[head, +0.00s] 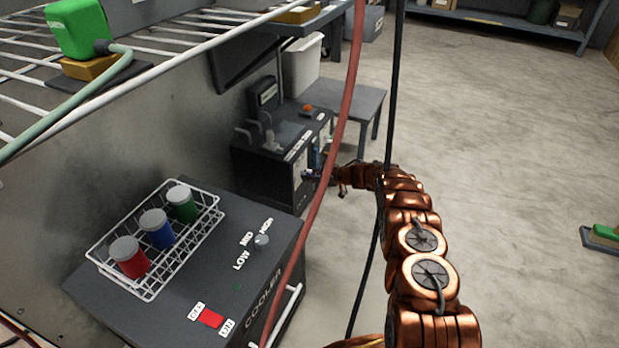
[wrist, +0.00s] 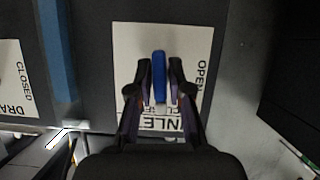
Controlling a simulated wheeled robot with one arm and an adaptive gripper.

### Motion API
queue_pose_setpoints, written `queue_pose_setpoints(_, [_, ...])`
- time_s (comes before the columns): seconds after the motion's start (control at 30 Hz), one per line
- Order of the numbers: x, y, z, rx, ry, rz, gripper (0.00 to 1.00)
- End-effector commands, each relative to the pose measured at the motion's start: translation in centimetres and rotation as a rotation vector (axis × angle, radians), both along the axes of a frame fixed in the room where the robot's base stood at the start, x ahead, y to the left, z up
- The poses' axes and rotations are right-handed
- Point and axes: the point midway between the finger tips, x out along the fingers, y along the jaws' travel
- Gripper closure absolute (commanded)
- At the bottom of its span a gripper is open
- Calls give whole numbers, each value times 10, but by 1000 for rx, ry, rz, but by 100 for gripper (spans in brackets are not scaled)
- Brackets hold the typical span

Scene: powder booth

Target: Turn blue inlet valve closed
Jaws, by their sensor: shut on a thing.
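The blue inlet valve handle (wrist: 159,68) shows in the wrist view, upright in the picture over a white label plate (wrist: 122,45). The plate reads OPEN along its right side, and the partly covered word at its bottom looks like INLET. My gripper (wrist: 159,82) has one finger on each side of the handle and is shut on it. In the head view my gripper (head: 322,176) is small at the front of the dark machine (head: 262,165), and the handle cannot be made out clearly there.
In the wrist view, a blue upright strip (wrist: 56,50) and a drain label (wrist: 12,80) reading CLOSED lie to the left. In the head view, a cooler (head: 190,290) with a wire rack (head: 150,293) stands nearer. A red hose (head: 343,130) hangs in front. Open floor lies right.

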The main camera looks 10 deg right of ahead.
Motion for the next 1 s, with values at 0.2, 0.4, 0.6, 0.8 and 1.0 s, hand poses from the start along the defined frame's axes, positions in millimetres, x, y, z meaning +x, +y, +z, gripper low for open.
queue_pose_setpoints(0.2, [1,0,-1,42,58,0,100])
queue_pose_setpoints(0.4, [0,0,0,61,83,1,100])
queue_pose_setpoints(0.6, [0,0,0,63,87,1,100])
queue_pose_setpoints(0.8, [0,1,0,63,87,1,100])
queue_pose_setpoints(1.0, [0,0,0,63,87,1,62])
